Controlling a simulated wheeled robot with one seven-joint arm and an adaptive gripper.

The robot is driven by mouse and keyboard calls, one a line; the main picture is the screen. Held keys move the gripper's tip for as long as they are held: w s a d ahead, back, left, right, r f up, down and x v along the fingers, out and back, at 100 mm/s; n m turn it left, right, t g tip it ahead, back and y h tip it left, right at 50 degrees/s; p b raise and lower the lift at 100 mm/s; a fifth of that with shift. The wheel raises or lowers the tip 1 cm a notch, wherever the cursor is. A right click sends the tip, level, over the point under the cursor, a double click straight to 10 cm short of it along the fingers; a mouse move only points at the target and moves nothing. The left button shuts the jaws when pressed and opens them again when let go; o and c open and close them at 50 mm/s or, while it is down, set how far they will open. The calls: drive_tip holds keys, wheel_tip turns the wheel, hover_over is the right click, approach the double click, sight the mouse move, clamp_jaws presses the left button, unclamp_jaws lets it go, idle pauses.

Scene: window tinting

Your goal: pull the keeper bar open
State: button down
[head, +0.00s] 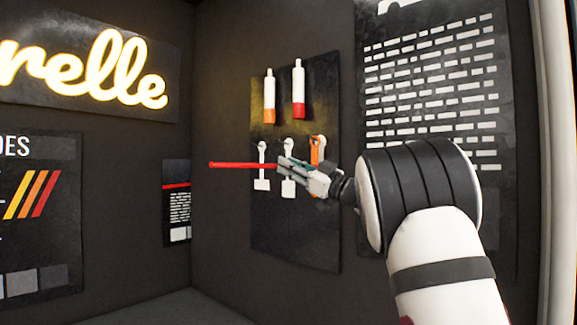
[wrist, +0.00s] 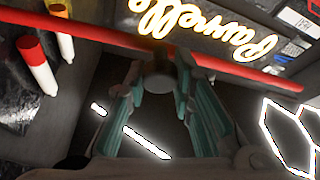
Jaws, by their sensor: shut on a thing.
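The keeper bar (head: 240,165) is a thin red rod, standing out level to the left of my gripper in the head view. In the wrist view the keeper bar (wrist: 240,70) runs across the picture just beyond the fingertips, sloping down to the right. A dull grey round stub (wrist: 158,80) sits between the fingers at the bar's middle. My gripper (head: 284,164) is shut on the keeper bar at this stub, with the teal-lined fingers (wrist: 160,65) on either side. The fingers hide part of the bar in the head view.
Behind my gripper, a dark panel (head: 300,235) carries two white tubes with coloured ends (head: 298,88) and several hanging hand tools (head: 262,165). A lit sign (head: 110,70) hangs on the left wall. Space left of the bar looks clear.

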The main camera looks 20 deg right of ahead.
drive_tip(key=shift+f, duration=0.1)
drive_tip(key=c, duration=1.3)
unclamp_jaws()
drive_tip(key=shift+c, duration=0.2)
drive_tip(key=shift+d, duration=0.1)
drive_tip(key=v, duration=1.2)
